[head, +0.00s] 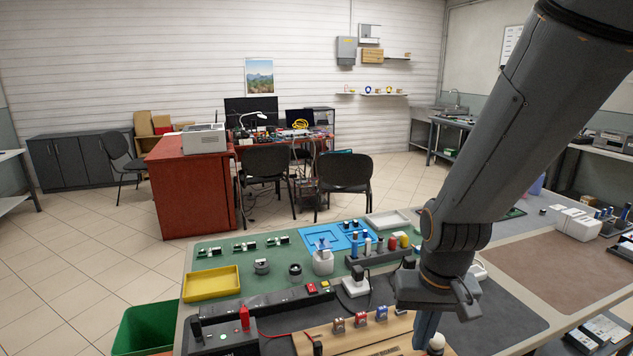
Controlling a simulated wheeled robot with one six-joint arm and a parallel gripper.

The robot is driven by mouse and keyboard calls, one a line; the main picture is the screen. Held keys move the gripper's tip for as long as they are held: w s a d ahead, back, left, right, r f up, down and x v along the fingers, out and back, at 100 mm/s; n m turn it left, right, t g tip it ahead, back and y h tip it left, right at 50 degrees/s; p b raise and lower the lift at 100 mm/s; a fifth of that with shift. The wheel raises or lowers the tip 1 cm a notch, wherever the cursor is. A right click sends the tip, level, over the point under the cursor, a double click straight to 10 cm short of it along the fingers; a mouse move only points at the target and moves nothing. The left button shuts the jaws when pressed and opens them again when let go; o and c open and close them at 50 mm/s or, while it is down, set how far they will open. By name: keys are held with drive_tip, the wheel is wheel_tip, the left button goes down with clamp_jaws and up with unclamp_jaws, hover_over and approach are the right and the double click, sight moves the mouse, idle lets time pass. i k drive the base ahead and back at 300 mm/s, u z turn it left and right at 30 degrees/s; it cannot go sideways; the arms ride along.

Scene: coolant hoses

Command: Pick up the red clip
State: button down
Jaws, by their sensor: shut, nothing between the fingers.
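Small clip-like pieces stand in a row on the wooden board (305,343) at the bottom of the head view. The left one (338,326) looks red, the middle one (360,320) looks reddish and the right one (381,313) looks blue. A taller red piece (244,318) stands upright on a black unit at the lower left. I cannot tell for sure which is the red clip. My gripper (424,338) points down at the bottom edge, right of the row, shut and apart from these pieces. Its tips are partly cut off.
A yellow tray (211,284) sits at the left of the green mat. A white bottle (322,262), a dark rack (378,256) of coloured cylinders and a white box (356,285) stand behind the board. A green bin (147,331) is on the floor. The brown mat (560,262) is mostly clear.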

sight(244, 315)
drive_tip(key=k, duration=0.45)
drive_tip(key=u, duration=0.35)
drive_tip(key=i, duration=0.65)
drive_tip(key=u, duration=0.3)
